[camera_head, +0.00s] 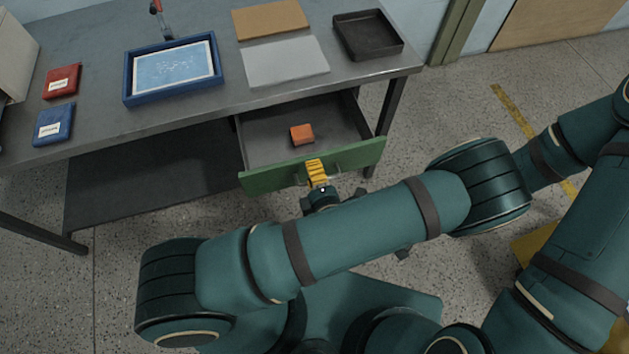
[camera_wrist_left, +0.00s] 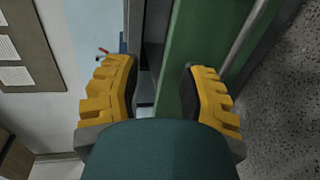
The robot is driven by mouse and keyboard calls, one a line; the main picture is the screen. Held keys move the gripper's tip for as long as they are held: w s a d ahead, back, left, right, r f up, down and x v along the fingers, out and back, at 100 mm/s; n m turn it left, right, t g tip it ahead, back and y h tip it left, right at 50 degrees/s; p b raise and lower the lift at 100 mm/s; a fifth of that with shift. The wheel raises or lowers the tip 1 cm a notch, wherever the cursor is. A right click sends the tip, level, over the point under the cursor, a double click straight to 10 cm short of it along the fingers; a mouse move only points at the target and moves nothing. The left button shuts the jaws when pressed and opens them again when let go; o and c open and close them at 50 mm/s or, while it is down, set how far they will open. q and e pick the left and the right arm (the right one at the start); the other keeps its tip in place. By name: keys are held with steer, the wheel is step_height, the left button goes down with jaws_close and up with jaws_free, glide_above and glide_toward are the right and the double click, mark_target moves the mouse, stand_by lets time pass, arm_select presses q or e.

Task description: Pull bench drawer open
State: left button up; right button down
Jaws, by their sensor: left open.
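The bench drawer (camera_head: 262,140) is pulled out from under the grey bench (camera_head: 100,95), so its grey inside shows. Its green front panel (camera_head: 358,155) faces me and also shows in the left wrist view (camera_wrist_left: 185,60). An orange block (camera_head: 302,134) lies inside the drawer. My left gripper (camera_head: 316,172) has yellow ribbed fingers and is at the middle of the green front. In the left wrist view the fingers (camera_wrist_left: 160,95) are spread apart, with the panel passing behind the gap. I cannot tell whether they touch it. My right gripper is not seen.
On the bench are a blue-framed tray (camera_head: 128,88), a red box (camera_head: 62,80), a blue box (camera_head: 54,123), a brown board (camera_head: 270,18), a pale sheet (camera_head: 285,61) and a black tray (camera_head: 368,35). A bench leg (camera_head: 391,105) stands right of the drawer.

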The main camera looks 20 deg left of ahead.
arm_select(q)
steer(key=shift+r, duration=0.95)
steer(key=s+a+f+n+g, duration=0.3)
steer(key=s+n+g, duration=0.4)
steer(key=s+n, duration=0.15)
steer(key=s+a+f+n+g, duration=0.3)
steer(key=s+n+g, duration=0.4)
steer(key=n+g, duration=0.15)
steer(key=s+d+f+n+g+h, duration=0.25)
steer(key=s+d+n+h, duration=0.2)
steer(key=n, duration=0.45)
steer(key=w+d+r+n+t+h, duration=0.15)
steer(key=w+d+n+h, duration=0.55)
steer(key=n, duration=0.7)
steer(key=w+a+r+n+t+h, duration=0.1)
steer(key=w+a+n+t, duration=0.2)
steer(key=w+n+t, duration=0.2)
steer(key=w+n, duration=0.3)
steer(key=n, duration=0.1)
steer(key=shift+a+r, duration=0.2)
